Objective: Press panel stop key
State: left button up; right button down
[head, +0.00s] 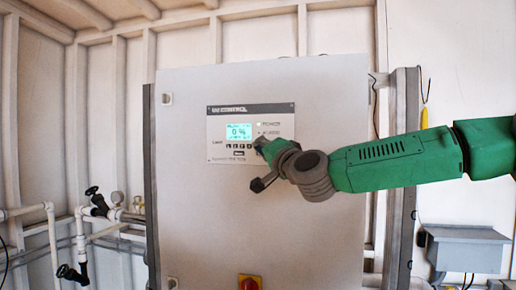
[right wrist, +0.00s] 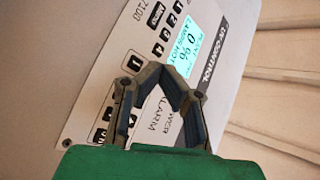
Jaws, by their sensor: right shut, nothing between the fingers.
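The control panel (head: 218,126) is a light plate with a lit cyan display (head: 239,131) reading 0 %, on a large cabinet door. A row of small dark keys (head: 238,146) sits below the display. My right gripper (head: 258,143) is over the panel's lower right part. In the right wrist view the gripper (right wrist: 154,70) is shut and empty, its tips in front of the panel near a dark key (right wrist: 134,61). Two more dark keys (right wrist: 104,120) show beside its finger. I cannot read which key is stop, nor tell whether the tips touch the panel. My left gripper is not in view.
The grey cabinet door (head: 300,220) is broad and flat. A red and yellow switch (head: 250,282) is low on it. Pipes with black valves (head: 97,200) stand at the left. A grey box (head: 466,248) is at the right.

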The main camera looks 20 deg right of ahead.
jog(key=shift+a, duration=0.25)
jog(key=shift+s, duration=0.15)
jog(key=shift+s+d, duration=0.2)
jog(key=shift+s, duration=0.05)
jog(key=shift+a, duration=0.4)
jog(key=shift+s+a+b, duration=0.2)
jog(key=shift+s+a, duration=0.2)
jog(key=shift+s, duration=0.3)
jog(key=shift+s+a+b, duration=0.2)
jog(key=shift+s+a, duration=0.2)
jog(key=shift+s, duration=0.25)
jog(key=shift+s+a+b, duration=0.2)
jog(key=shift+s+a, duration=0.2)
jog(key=shift+s, duration=0.3)
jog(key=shift+a, duration=0.1)
